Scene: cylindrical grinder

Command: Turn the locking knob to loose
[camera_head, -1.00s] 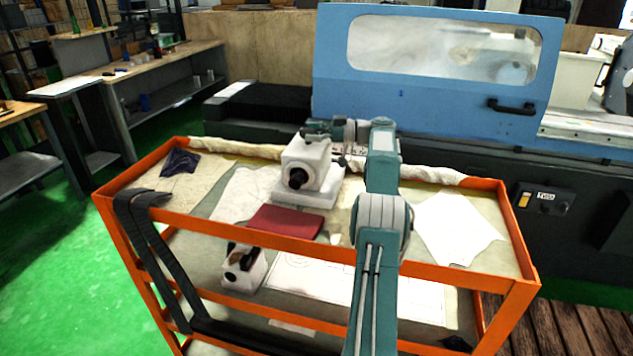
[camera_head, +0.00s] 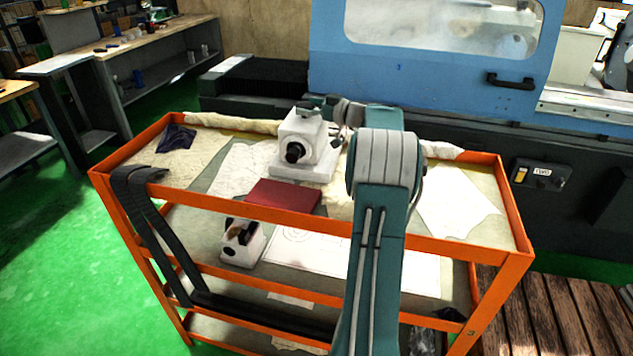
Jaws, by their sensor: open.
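A white machine unit (camera_head: 301,135) stands on a white base on the cart's top shelf. A round black part (camera_head: 294,152) sticks out of its front face; I cannot tell whether this is the locking knob. My arm reaches over the shelf from the front, and its wrist bends left behind the unit. No knob setting can be read.
The orange cart (camera_head: 120,205) also holds a red box (camera_head: 283,196), papers and cloths. A smaller white unit (camera_head: 242,243) sits on its lower shelf. The blue-doored grinder (camera_head: 430,66) stands close behind. Green floor at left is free.

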